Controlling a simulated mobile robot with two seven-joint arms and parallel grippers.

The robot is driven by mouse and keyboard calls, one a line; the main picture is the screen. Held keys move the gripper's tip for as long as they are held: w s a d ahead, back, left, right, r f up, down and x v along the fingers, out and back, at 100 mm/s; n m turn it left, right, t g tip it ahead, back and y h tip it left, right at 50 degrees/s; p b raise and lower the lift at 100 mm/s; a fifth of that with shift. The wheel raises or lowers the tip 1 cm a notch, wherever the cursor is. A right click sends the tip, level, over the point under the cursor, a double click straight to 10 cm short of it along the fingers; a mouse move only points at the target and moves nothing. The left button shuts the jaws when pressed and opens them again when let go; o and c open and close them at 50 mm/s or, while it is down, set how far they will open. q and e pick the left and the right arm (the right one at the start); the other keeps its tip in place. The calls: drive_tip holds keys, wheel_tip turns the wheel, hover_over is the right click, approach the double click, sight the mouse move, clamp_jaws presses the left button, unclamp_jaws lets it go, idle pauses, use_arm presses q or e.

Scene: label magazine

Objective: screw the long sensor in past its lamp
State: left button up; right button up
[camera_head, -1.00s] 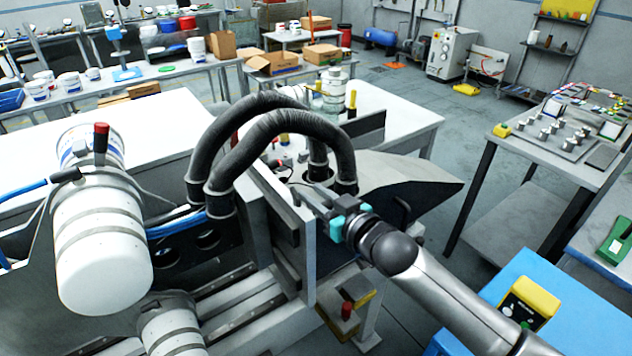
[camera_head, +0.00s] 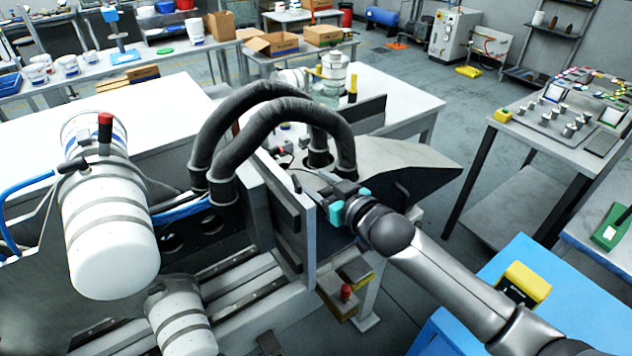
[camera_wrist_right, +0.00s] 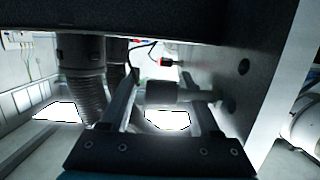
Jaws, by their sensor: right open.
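In the right wrist view a grey horizontal cylinder (camera_wrist_right: 168,93), which looks like the long sensor, lies between the fingers of my right gripper (camera_wrist_right: 165,98). Its right end runs toward the dark side wall; its threads cannot be made out. Above it a small red-and-black part (camera_wrist_right: 172,63) sits near a thin dark cable; I cannot tell whether it is the lamp. In the head view my right gripper (camera_head: 325,188) reaches in beside the machine's upright plate (camera_head: 292,225), and the sensor is not clearly visible there. The right gripper is open around the cylinder. My left gripper is out of view.
Two thick black hoses (camera_head: 262,108) arch over the machine left of my right gripper. A grey sloped chute (camera_head: 405,172) lies behind it. In the wrist view a dark beam (camera_wrist_right: 130,18) crosses above the fingers, and a hose (camera_wrist_right: 85,85) hangs at left.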

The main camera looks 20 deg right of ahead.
drive_tip(key=v, duration=1.5)
drive_tip(key=shift+s, duration=0.1)
idle(0.5)
drive_tip(key=s+d+f+m+g+h+b, duration=0.1)
drive_tip(key=d+f+h+b, duration=0.15)
drive_tip(key=f, duration=0.75)
drive_tip(key=s+d+f+m+g+h+b, duration=0.1)
drive_tip(key=d+f+b, duration=0.15)
drive_tip(key=f, duration=0.65)
drive_tip(key=s+d+f+g+h+b, duration=0.15)
drive_tip(key=d+f, duration=0.25)
drive_tip(key=f, duration=0.6)
drive_tip(key=s+f+g+b, duration=0.2)
drive_tip(key=s+f, duration=0.3)
drive_tip(key=f, duration=0.5)
drive_tip(key=s+f+g+b, duration=0.25)
drive_tip(key=s+f, duration=0.35)
drive_tip(key=f, duration=0.5)
drive_tip(key=s+a+f+g+b, duration=0.2)
drive_tip(key=s+a+f, duration=0.2)
drive_tip(key=s+f, duration=0.3)
drive_tip(key=s+a+f+g+b, duration=0.2)
drive_tip(key=s+a+f, duration=0.3)
drive_tip(key=s, duration=0.8)
wheel_tip(320, 180, down, 4)
drive_tip(key=shift+s+r+g+b, duration=0.15)
drive_tip(key=shift+s+g+b, duration=0.2)
drive_tip(key=shift+g, duration=0.45)
